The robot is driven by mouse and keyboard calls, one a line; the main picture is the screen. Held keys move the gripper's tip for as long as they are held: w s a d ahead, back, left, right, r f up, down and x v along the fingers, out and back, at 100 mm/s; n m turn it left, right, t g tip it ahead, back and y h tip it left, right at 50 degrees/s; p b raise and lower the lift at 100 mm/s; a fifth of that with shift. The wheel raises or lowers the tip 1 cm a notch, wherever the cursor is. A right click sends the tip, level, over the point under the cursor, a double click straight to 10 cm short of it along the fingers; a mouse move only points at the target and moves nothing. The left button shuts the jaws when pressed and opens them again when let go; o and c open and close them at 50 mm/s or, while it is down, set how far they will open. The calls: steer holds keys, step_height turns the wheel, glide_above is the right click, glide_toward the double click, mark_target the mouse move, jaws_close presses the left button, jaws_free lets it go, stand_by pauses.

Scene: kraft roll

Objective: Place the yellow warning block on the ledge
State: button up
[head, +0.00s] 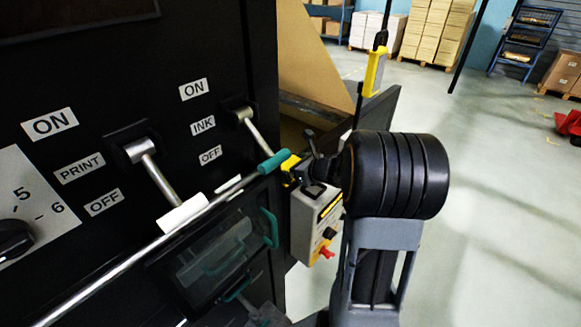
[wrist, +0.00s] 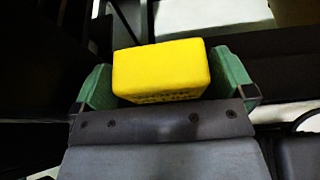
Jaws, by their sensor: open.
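The yellow warning block (wrist: 162,70) sits between the two green fingers of my gripper (wrist: 163,82) in the wrist view. Dark marks show along its lower edge. The jaws are open around it, with the fingers close to its two ends; whether either touches is hard to tell. In the head view a small part of the yellow block (head: 289,163) shows at the end of my arm, beside the machine's corner; my wrist hides most of the gripper. I cannot clearly tell which surface is the ledge or what the block rests on.
The black machine panel fills the left, with a PRINT lever (head: 150,170) and an INK lever (head: 246,122). A metal rail (head: 130,262) runs below them. A grey control box (head: 306,222) stands under my wrist. A yellow pendant (head: 374,72) hangs behind. Open floor lies right.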

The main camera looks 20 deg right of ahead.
steer(key=b+v, duration=0.1)
steer(key=v, duration=1)
steer(key=shift+s, duration=0.2)
steer(key=shift+d, duration=0.1)
